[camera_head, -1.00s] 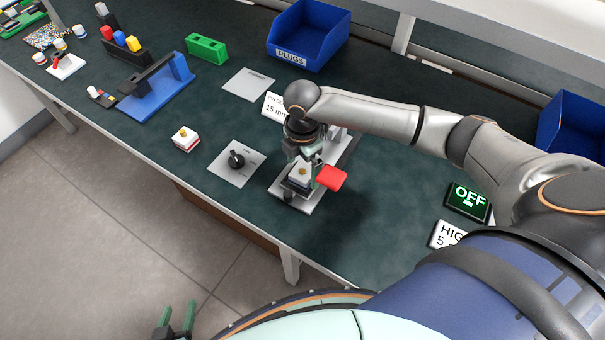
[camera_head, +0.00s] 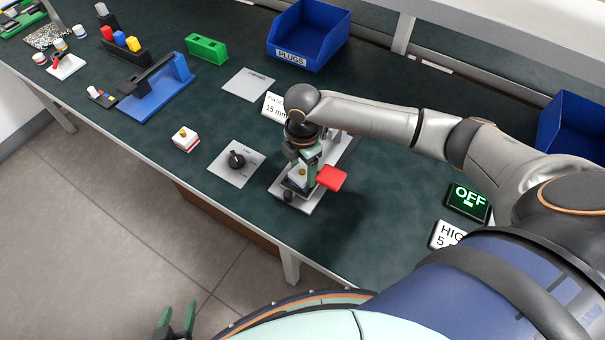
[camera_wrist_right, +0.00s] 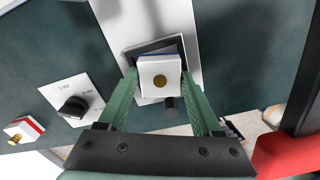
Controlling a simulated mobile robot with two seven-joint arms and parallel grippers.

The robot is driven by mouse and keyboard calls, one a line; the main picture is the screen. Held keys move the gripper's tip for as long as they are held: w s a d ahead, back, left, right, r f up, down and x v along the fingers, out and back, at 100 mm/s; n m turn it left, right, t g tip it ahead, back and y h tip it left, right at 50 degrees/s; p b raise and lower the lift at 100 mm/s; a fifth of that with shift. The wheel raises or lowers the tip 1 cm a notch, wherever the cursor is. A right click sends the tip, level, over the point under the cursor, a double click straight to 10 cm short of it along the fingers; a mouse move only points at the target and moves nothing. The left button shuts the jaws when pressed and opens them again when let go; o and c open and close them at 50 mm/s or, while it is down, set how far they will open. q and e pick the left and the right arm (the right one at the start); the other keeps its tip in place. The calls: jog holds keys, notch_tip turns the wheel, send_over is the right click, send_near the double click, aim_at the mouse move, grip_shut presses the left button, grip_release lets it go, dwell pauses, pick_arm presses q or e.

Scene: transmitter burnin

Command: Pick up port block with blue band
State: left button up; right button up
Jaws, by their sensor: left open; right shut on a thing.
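The port block with the blue band (camera_wrist_right: 160,68) is white with a brass-coloured round port on top. A strip of blue shows along its far edge in the right wrist view. It sits in a dark recess of the pale fixture plate (camera_wrist_right: 182,28). My right gripper (camera_wrist_right: 160,88) is shut on it, one green finger on each side. In the head view the block (camera_head: 299,176) is partly hidden by my right gripper (camera_head: 302,168). My left gripper (camera_head: 176,322) is open and empty at the bottom edge, off the bench.
A red paddle (camera_head: 331,177) stands just right of my right gripper. A knob plate (camera_head: 243,175) and a red-banded block (camera_head: 185,138) lie to the left. A blue PLUGS bin (camera_head: 309,35) stands behind.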

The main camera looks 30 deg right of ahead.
grip_shut()
jog(key=shift+r, duration=0.1)
